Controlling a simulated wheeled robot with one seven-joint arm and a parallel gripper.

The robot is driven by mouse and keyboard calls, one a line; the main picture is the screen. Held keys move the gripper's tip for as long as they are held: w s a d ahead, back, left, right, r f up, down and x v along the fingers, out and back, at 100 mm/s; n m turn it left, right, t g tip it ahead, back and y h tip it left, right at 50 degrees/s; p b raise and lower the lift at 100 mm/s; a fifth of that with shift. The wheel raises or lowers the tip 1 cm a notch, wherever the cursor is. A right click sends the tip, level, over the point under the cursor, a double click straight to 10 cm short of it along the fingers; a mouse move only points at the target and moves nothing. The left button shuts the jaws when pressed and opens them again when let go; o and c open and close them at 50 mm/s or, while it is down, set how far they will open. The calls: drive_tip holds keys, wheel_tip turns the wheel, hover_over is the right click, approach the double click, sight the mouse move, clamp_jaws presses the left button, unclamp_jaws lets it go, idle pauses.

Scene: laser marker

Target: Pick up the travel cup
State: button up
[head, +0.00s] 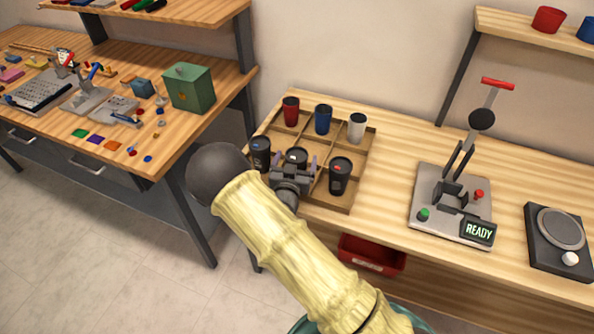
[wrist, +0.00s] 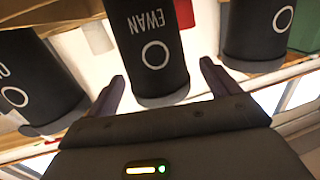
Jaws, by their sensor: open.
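Black travel cups stand in the front row of a wooden compartment tray (head: 335,203). The middle black cup (head: 297,154) is partly hidden behind my gripper (head: 293,163). In the wrist view, a black cup marked EWAN with a white ring (wrist: 152,50) shows between the two fingers of my gripper (wrist: 162,75). The fingers are open, with a gap visible at the right finger; I cannot tell how deep the cup sits between them. One black cup (head: 260,150) stands to its left and another (head: 340,176) to its right.
Red (head: 290,110), blue (head: 323,119) and white (head: 357,127) cups fill the tray's back row. A press with a READY display (head: 478,232) and a round-topped device (head: 560,228) stand to the right. A red bin (head: 372,254) sits below the table edge.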

sight(298, 152)
drive_tip(key=shift+w+d, duration=0.15)
drive_tip(key=shift+w, duration=0.65)
drive_tip(key=shift+w+d, duration=0.1)
drive_tip(key=shift+w, duration=0.65)
drive_tip(key=c, duration=0.8)
